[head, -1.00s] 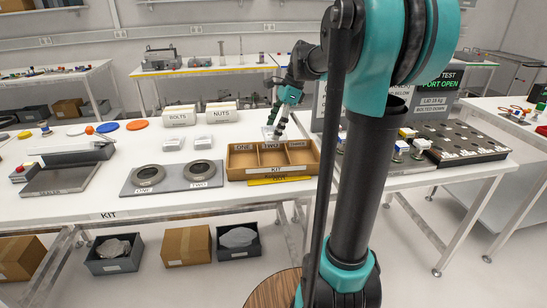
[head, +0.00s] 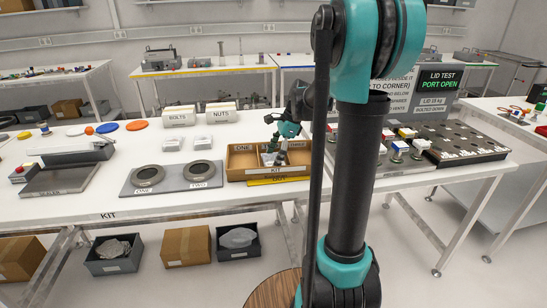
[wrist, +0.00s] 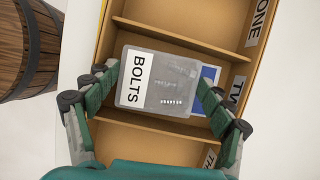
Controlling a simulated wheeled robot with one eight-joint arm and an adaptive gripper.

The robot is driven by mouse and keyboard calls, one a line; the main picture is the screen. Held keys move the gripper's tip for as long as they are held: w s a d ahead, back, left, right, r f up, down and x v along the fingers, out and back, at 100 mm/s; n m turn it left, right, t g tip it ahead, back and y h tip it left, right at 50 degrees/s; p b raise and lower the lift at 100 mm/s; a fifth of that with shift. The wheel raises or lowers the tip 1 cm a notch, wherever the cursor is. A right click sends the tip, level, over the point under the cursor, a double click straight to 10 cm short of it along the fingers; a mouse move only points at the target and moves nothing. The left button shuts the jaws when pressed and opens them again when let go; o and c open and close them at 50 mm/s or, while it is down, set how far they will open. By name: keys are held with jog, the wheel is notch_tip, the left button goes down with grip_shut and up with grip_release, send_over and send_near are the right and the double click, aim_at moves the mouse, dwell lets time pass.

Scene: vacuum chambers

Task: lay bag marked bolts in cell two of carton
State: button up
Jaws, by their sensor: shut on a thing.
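The clear bag marked BOLTS (wrist: 158,82) is between the fingers of my gripper (wrist: 156,92) in the wrist view, with its white label at its left end. My gripper is shut on the bag, and it also shows in the head view (head: 275,152). The bag is over or in the middle cell, beside the TWO label; its exact height is unclear. The brown carton (head: 235,160) has cells marked ONE, TWO and THREE. A blue patch (wrist: 209,75) shows past the bag's right end. In the head view my gripper mostly hides cell two.
Bins marked BOLTS (head: 179,117) and NUTS (head: 221,114) stand behind the carton. A grey plate with two round fixtures (head: 175,184) lies to its left. Switches (head: 398,148) and a dark rack (head: 465,140) are to its right.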

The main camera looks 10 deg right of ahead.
jog(key=shift+f, duration=0.15)
jog(key=o, duration=1)
jog(key=v, duration=1.2)
